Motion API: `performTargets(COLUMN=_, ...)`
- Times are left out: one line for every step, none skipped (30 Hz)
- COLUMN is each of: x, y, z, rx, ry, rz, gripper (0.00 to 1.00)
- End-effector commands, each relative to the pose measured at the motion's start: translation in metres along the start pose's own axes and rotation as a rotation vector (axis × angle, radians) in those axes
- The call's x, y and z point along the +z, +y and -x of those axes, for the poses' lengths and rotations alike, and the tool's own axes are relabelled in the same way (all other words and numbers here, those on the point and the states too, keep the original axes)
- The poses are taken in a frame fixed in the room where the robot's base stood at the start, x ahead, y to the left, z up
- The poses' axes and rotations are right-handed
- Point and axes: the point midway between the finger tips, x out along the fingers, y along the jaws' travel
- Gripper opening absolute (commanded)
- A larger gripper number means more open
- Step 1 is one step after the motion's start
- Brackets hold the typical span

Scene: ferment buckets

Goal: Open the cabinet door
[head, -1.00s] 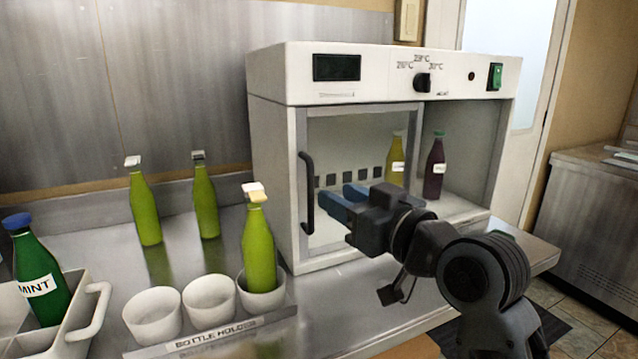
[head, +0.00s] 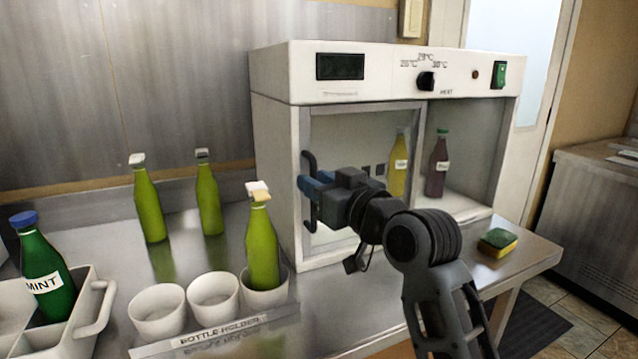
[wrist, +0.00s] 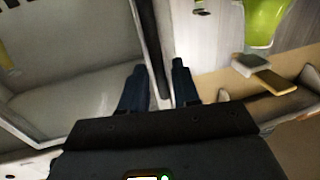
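The white cabinet (head: 272,140) stands on the steel counter. Its glass door (head: 360,125), with a grey frame, covers the left part of the front and looks flush with it. A dark vertical handle (head: 308,222) is on the door's left edge. My gripper (head: 312,188) is at the handle, its blue fingertips at mid-height and partly hiding it. In the wrist view, my two fingers (wrist: 160,85) are apart, with the dark handle (wrist: 151,45) between them. I cannot tell whether they touch it. The door glass (wrist: 75,45) lies left of the handle.
A yellow bottle (head: 398,165) and a purple bottle (head: 437,165) stand inside the cabinet. Green bottles (head: 149,205) and a bottle holder (head: 215,335) with white cups are left of the cabinet. A sponge (head: 498,241) lies on the counter at right. A white crate (head: 95,310) is front left.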

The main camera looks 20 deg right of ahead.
Motion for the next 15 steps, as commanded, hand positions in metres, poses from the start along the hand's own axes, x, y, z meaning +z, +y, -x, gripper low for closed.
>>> performTargets(x=0.0, y=0.0001, z=0.0001, rx=0.0, ry=0.0, rz=0.0, gripper=0.26)
performTargets(x=0.0, y=0.0001, z=0.0001, rx=0.0, ry=0.0, rz=0.0, gripper=0.23)
performTargets(x=0.0, y=0.0001, z=0.0002, rx=0.0, ry=0.0, rz=0.0, gripper=0.19)
performTargets(x=0.0, y=0.0001, z=0.0002, rx=0.0, ry=0.0, rz=0.0, gripper=0.16)
performTargets(x=0.0, y=0.0001, z=0.0002, rx=0.0, ry=0.0, rz=0.0, gripper=0.13)
performTargets(x=0.0, y=0.0002, z=0.0002, rx=0.0, ry=0.0, rz=0.0, gripper=0.09)
performTargets(x=0.0, y=0.0002, z=0.0002, rx=0.0, ry=0.0, rz=0.0, gripper=0.07)
performTargets(x=0.0, y=0.0001, z=0.0002, rx=0.0, ry=0.0, rz=0.0, gripper=0.04)
performTargets(x=0.0, y=0.0001, z=0.0002, rx=0.0, ry=0.0, rz=0.0, gripper=0.0)
performTargets(x=0.0001, y=0.0001, z=0.0002, rx=0.0, ry=0.0, rz=0.0, gripper=0.0)
performTargets(x=0.0001, y=0.0001, z=0.0002, rx=0.0, ry=0.0, rz=0.0, gripper=0.0)
performTargets(x=0.0001, y=0.0001, z=0.0002, rx=0.0, ry=0.0, rz=0.0, gripper=0.0)
performTargets(x=0.0001, y=0.0001, z=0.0002, rx=0.0, ry=0.0, rz=0.0, gripper=0.0)
performTargets(x=0.0001, y=0.0001, z=0.0003, rx=0.0, ry=0.0, rz=0.0, gripper=0.0)
performTargets(x=0.0001, y=0.0001, z=0.0003, rx=0.0, ry=0.0, rz=0.0, gripper=0.0)
